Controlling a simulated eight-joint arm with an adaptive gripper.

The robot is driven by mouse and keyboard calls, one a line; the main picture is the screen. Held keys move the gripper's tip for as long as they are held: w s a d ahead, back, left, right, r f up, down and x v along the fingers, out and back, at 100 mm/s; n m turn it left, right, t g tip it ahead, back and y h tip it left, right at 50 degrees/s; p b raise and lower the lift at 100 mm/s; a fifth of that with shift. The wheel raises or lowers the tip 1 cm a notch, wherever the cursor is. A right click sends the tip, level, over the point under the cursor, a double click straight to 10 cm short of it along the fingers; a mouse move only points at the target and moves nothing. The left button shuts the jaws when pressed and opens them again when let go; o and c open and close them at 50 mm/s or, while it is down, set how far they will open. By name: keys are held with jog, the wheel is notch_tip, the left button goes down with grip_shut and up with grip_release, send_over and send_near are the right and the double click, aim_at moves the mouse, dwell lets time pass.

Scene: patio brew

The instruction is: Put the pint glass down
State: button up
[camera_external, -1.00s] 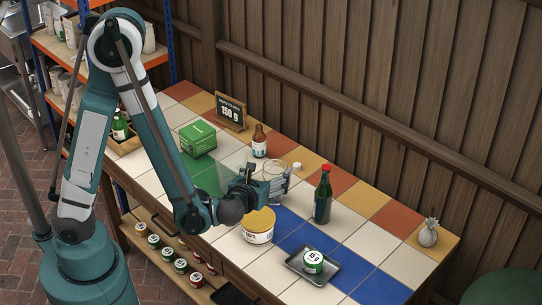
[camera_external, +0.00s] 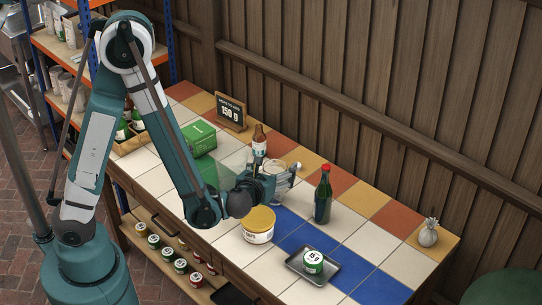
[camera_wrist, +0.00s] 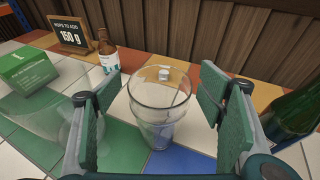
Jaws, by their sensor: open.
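The clear pint glass (camera_wrist: 158,112) stands upright on the tiled tabletop in the wrist view, its base near where green, white and blue tiles meet. In the external view the pint glass (camera_external: 274,169) shows only faintly, partly hidden by my gripper (camera_external: 284,181). My gripper (camera_wrist: 160,110) is open, with one green-padded finger on each side of the glass. A visible gap separates each finger from the glass in the wrist view.
A dark green bottle (camera_external: 323,196) stands right of the glass, a brown bottle (camera_external: 259,141) behind it. A yellow-lidded tub (camera_external: 258,226) and a tray (camera_external: 325,275) with a green tin (camera_external: 313,262) are nearer the front. A green box (camera_external: 198,138) is left.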

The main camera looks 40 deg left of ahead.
dwell(0.5)
jog(key=c, duration=1.6)
jog(key=shift+r, duration=0.1)
jog(key=shift+r+p, duration=1.65)
jog(key=shift+r, duration=3.25)
